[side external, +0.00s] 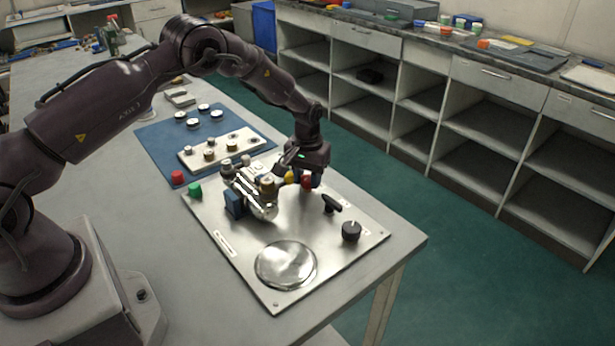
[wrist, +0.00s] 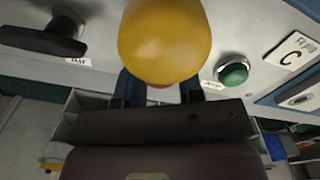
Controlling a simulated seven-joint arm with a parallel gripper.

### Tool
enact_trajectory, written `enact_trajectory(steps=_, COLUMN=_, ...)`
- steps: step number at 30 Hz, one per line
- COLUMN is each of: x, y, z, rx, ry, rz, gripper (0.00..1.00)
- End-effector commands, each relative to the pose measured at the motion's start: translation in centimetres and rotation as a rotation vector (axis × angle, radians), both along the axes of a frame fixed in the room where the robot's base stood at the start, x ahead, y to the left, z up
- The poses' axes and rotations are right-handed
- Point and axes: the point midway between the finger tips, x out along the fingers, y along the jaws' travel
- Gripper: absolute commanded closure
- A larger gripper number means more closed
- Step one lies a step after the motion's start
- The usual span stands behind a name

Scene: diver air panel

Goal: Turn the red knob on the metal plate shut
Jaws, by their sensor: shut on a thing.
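The metal plate (side external: 335,240) lies on the grey bench near its right edge. The red knob (side external: 307,182) stands at the plate's far right side, right at my gripper (side external: 304,174). In the wrist view a sliver of the red knob (wrist: 160,86) shows between the fingers of my gripper (wrist: 160,94), which is shut on it. A large yellow knob (wrist: 165,40) fills the upper middle of the wrist view and hides most of the red one. The yellow knob (side external: 289,177) stands just left of the red one in the side view.
Silver pipework (side external: 255,195) stands close left of my gripper. A black T-handle (side external: 331,203), a black round knob (side external: 351,231) and a round metal disc (side external: 286,264) sit on the plate. A green button (wrist: 233,71) shows beside the yellow knob. A blue mat (side external: 160,140) lies behind.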

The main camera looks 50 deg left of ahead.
Motion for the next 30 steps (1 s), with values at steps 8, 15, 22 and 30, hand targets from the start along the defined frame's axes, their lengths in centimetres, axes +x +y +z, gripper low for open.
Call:
enact_trajectory(steps=8, x=-0.01, y=0.06, z=0.16, rx=0.0, ry=0.001, rz=-0.186, gripper=0.89)
enact_trajectory(steps=15, x=-0.01, y=0.02, z=0.17, rx=-0.001, ry=0.002, rz=-0.274, gripper=0.89)
enact_trajectory(steps=22, x=-0.02, y=0.04, z=0.17, rx=-0.001, ry=0.002, rz=-0.303, gripper=0.89)
enact_trajectory(steps=30, x=-0.01, y=0.03, z=0.18, rx=0.0, ry=0.001, rz=-0.305, gripper=0.89)
